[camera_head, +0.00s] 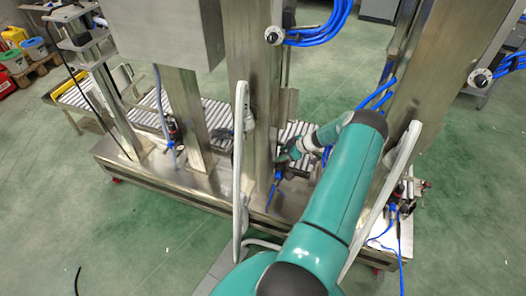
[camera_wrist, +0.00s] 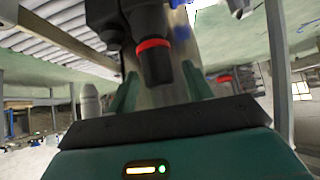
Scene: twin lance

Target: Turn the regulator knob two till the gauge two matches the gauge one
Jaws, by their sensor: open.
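In the wrist view, a black regulator knob (camera_wrist: 154,62) with a red ring stands between the two teal fingers of my gripper (camera_wrist: 160,85). The fingers are apart, one on each side of it, and I cannot tell whether either touches it. In the head view, my gripper (camera_head: 286,154) is beside the middle steel column, and the knob there is hidden or too small to make out. Other regulators with blue hoses show at the left (camera_head: 173,132) and at the right (camera_head: 398,194). I see no readable gauge face in either view.
Steel columns (camera_head: 262,95) and pale curved handles (camera_head: 240,170) stand close to my arm. The steel base (camera_head: 205,182) carries a roller conveyor (camera_head: 150,118) behind. Blue hoses hang near the columns. The green floor (camera_head: 140,235) is mostly clear at the front left.

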